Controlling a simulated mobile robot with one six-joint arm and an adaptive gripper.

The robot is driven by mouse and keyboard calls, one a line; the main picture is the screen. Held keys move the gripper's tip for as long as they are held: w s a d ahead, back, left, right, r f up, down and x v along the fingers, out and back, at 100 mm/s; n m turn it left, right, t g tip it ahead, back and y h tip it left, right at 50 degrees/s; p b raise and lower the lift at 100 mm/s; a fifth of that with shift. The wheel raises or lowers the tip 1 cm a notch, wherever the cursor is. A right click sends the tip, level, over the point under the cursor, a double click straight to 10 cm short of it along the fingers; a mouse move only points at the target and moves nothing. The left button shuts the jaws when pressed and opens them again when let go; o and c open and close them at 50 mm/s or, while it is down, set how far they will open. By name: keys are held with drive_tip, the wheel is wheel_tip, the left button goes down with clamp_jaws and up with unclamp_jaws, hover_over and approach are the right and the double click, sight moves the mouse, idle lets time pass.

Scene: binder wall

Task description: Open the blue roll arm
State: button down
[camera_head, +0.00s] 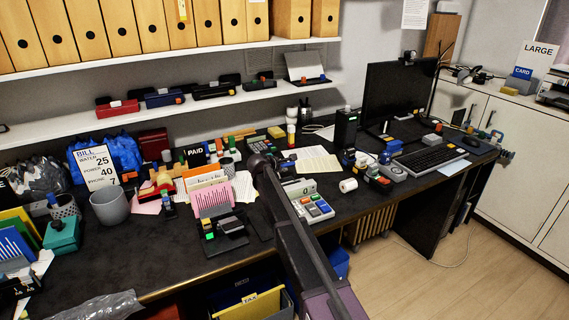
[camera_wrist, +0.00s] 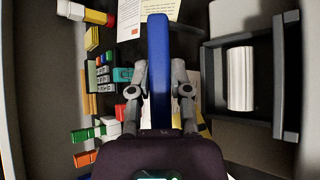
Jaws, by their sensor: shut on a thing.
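In the wrist view, a long blue bar (camera_wrist: 158,38), which looks like the blue roll arm, runs up the middle of the picture. My gripper (camera_wrist: 160,76) has one finger on each side of the bar and is shut on it. A white roll (camera_wrist: 241,78) lies in a dark frame (camera_wrist: 287,75) to the right, apart from my fingers. The bar's near end is hidden by my gripper body. In the head view, my arm reaches over the desk, and my gripper and the blue bar cannot be made out there.
The dark desk (camera_head: 160,250) is crowded. A calculator (camera_head: 312,207), a small white roll (camera_head: 348,185) and a card holder (camera_head: 212,195) are near my arm. A monitor (camera_head: 395,92) and keyboard (camera_head: 435,160) stand to the right. A shelf (camera_head: 180,119) runs above.

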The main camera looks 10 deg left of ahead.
drive_tip(key=n+g, duration=0.1)
drive_tip(key=w+a+f+g+h+p, duration=0.1)
drive_tip(key=w+n+g, duration=0.1)
drive_tip(key=g, duration=0.1)
drive_tip(key=shift+w+a+f+n+h, duration=0.2)
drive_tip(key=shift+a+n+h, duration=0.1)
drive_tip(key=shift+h, duration=0.1)
drive_tip(key=shift+w+a+f+n+g+h, duration=0.2)
drive_tip(key=shift+f+n+g+h, duration=0.15)
drive_tip(key=shift+g, duration=0.2)
drive_tip(key=shift+w+a+f+n+g+h, duration=0.15)
drive_tip(key=shift+f+n+g+h, duration=0.15)
drive_tip(key=shift+g, duration=0.25)
drive_tip(key=shift+d+f+n+g+b, duration=0.1)
drive_tip(key=shift+f+n+g+b, duration=0.25)
drive_tip(key=shift+g+b, duration=0.2)
drive_tip(key=shift+h, duration=0.35)
drive_tip(key=c, duration=0.6)
unclamp_jaws()
drive_tip(key=shift+r, duration=0.1)
drive_tip(key=shift+o, duration=0.2)
drive_tip(key=shift+r, duration=0.1)
